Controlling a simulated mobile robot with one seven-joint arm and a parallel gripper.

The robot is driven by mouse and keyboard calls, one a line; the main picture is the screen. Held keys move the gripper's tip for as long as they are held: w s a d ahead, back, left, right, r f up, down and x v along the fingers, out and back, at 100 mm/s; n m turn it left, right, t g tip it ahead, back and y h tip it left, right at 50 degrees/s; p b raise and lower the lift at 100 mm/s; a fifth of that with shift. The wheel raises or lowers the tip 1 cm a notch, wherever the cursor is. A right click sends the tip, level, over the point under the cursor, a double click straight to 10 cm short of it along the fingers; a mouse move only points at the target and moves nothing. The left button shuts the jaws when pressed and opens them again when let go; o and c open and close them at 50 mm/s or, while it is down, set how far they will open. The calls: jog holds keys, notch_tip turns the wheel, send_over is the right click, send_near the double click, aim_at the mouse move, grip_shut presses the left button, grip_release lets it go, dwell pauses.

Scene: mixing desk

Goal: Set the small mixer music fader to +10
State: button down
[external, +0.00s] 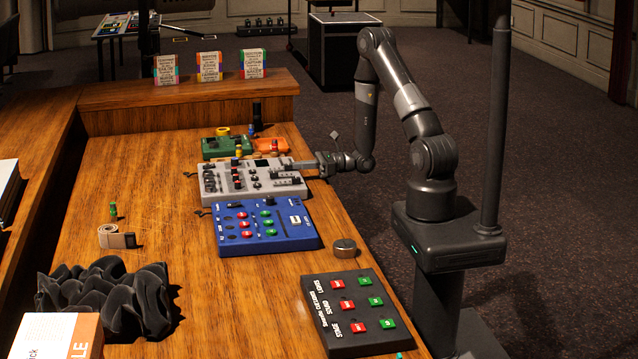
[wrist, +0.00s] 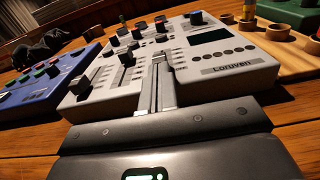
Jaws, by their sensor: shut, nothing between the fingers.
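The small grey-white mixer (external: 234,182) lies on the wooden desk, with knobs, faders and a dark screen. In the wrist view the mixer (wrist: 205,122) fills the middle, with the label "Loruven" below its screen. Fader caps (wrist: 125,57) stand left of my fingers; I cannot read which one is music. My gripper (wrist: 160,68) is shut and empty, its thin fingers reaching over the mixer's near edge to a fader cap at their tips. I cannot tell whether they touch it. In the external view my gripper (external: 298,165) comes in from the right.
A blue control box (external: 290,233) lies just in front of the mixer. A black button panel (external: 340,333) and a round tin (external: 345,248) are nearer.

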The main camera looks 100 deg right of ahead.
aim_at(284, 167)
jog(key=w, duration=0.6)
jog(key=s, duration=1.4)
